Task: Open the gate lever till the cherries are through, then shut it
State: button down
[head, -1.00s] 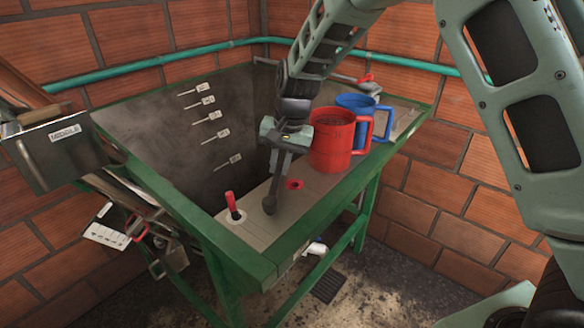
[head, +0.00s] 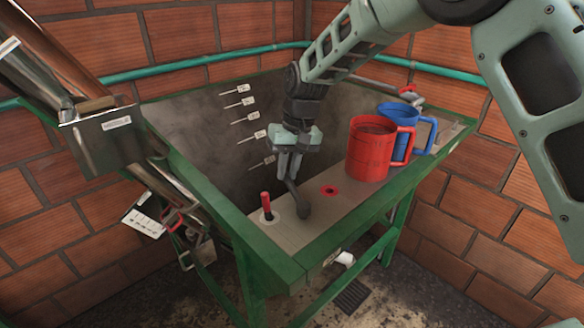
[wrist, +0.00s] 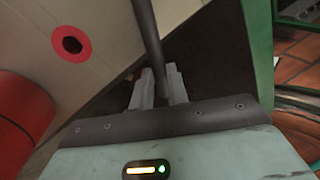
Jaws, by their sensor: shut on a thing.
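My gripper (head: 289,168) is shut on a dark rod (head: 293,187) above the metal ledge of the green-framed tank. The rod's lower end has a round dark knob on the ledge, and the rod leans, its upper part to the left. In the wrist view the rod (wrist: 150,40) runs between the two fingertips (wrist: 160,85). Left of the knob a short red-handled lever (head: 266,203) stands upright in a pale round plate. I cannot tell from the pictures which is the gate lever. No cherries can be made out; the tank's floor is hidden.
A red mug (head: 370,152) and a blue mug (head: 403,140) stand on the ledge right of my gripper. A red-ringed hole (head: 330,191) lies between knob and mugs. The grey tank wall (head: 200,125) carries several white tags. A metal chute box (head: 105,140) is at left.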

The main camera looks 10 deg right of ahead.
dwell(0.4)
jog(key=c, duration=1.4)
grip_release()
jog(key=shift+o, duration=0.2)
jog(key=shift+r, duration=0.1)
jog(key=d+r+b, duration=0.3)
jog(key=r, duration=1.4)
jog(key=shift+w+b, duration=0.3)
jog(key=shift+d, duration=0.1)
jog(key=s+a+f+n, duration=0.1)
jog(key=s+a+f, duration=0.15)
jog(key=s, duration=0.55)
jog(key=s+a+f+n, duration=0.15)
jog(key=s+f, duration=0.25)
jog(key=s, duration=0.4)
jog(key=s+d+f+n, duration=0.1)
jog(key=s+d+f, duration=0.2)
jog(key=s, duration=0.6)
jog(key=s+d+f+n+h+b, duration=0.1)
jog(key=s+d+f+n, duration=0.1)
jog(key=s+f, duration=0.4)
jog(key=s+d, duration=0.1)
jog(key=s, duration=0.3)
jog(key=shift+s+d+h, duration=0.3)
jog(key=shift+d, duration=0.1)
